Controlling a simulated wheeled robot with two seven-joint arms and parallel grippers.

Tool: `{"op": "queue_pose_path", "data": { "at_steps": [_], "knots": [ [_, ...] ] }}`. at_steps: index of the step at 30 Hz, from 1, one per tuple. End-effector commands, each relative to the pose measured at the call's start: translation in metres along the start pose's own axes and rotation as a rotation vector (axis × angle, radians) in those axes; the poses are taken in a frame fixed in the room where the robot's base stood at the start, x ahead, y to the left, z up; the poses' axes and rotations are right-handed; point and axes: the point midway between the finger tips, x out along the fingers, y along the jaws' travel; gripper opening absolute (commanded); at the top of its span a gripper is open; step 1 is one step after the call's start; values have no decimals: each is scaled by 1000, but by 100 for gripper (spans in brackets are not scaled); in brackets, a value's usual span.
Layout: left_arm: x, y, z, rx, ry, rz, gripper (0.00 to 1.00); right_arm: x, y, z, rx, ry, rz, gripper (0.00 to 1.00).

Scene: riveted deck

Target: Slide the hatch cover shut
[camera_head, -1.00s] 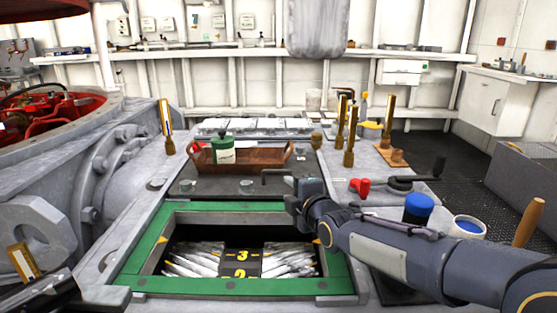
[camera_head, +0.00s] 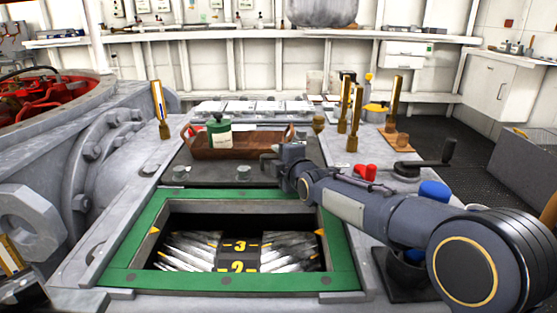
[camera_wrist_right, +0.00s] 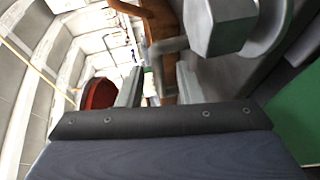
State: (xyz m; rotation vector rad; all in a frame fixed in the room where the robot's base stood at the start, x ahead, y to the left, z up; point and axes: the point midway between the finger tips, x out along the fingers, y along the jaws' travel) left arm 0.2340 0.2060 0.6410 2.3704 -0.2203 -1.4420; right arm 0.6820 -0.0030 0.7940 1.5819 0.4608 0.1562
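The hatch opening has a green frame (camera_head: 118,277) and is uncovered, with silvery fish-like items (camera_head: 190,252) and a dark strip marked 3 and 2 (camera_head: 238,258) inside. The dark grey hatch cover (camera_head: 215,178) lies flat behind the opening. A bent dark handle (camera_head: 268,158) stands on its right part, partly hidden by my right gripper (camera_head: 283,160). In the right wrist view two pale fingers (camera_wrist_right: 158,88) stand apart, with a grey bar and block (camera_wrist_right: 220,25) beyond them. My left arm shows only as a dark piece at the lower left edge; its fingers are not clear.
Brass posts (camera_head: 355,118), a red-handled item (camera_head: 366,172) and a blue-topped can (camera_head: 434,190) are right.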

Motion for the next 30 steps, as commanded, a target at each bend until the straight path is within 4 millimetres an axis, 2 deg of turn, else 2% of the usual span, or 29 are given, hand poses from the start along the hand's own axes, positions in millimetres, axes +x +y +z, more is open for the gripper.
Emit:
{"op": "queue_pose_path", "data": {
  "at_steps": [4, 5, 12, 23, 30],
  "knots": [
    [0, 0, 0, 0, 0, 0, 36, 0, 0, 0, 0, 0, -1, 32],
    [0, 0, 0, 0, 0, 0, 36, 0, 0, 0, 0, 0, -1, 30],
    [0, 0, 0, 0, 0, 0, 36, 0, 0, 0, 0, 0, -1, 0],
    [0, 0, 0, 0, 0, 0, 36, -2, -1, -1, 0, 1, -1, 0],
    [2, -1, 1, 0, 0, 0, 36, -19, -5, -10, -1, 3, -3, 0]
  ]
}}
